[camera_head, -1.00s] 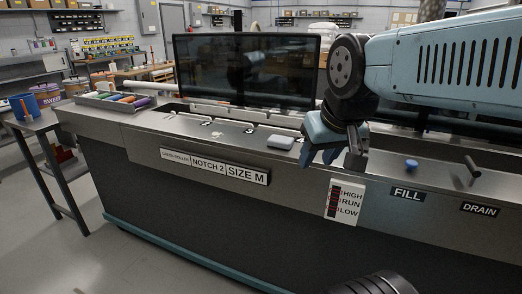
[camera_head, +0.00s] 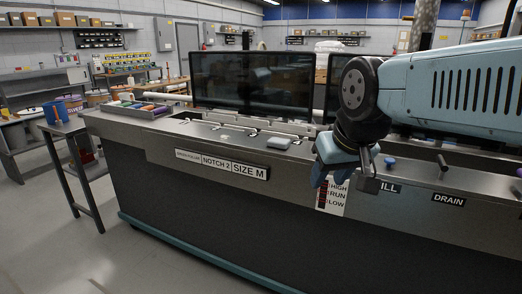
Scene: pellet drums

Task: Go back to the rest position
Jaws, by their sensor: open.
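My gripper (camera_head: 343,183) hangs from my blue arm at the right, in front of the long machine bench (camera_head: 240,230). It points down, its fingers are apart, and no object shows between them. It covers part of the HIGH/RUN/LOW label (camera_head: 331,203) and the start of the FILL label (camera_head: 388,188). The DRAIN label (camera_head: 449,198) is in clear view to its right.
A dark glass panel (camera_head: 250,80) stands on the bench top. A tray (camera_head: 140,109) of coloured items lies at the bench's left end. A blue knob (camera_head: 389,163) sits right of my gripper. A side table (camera_head: 62,128) stands at left. Floor in front is open.

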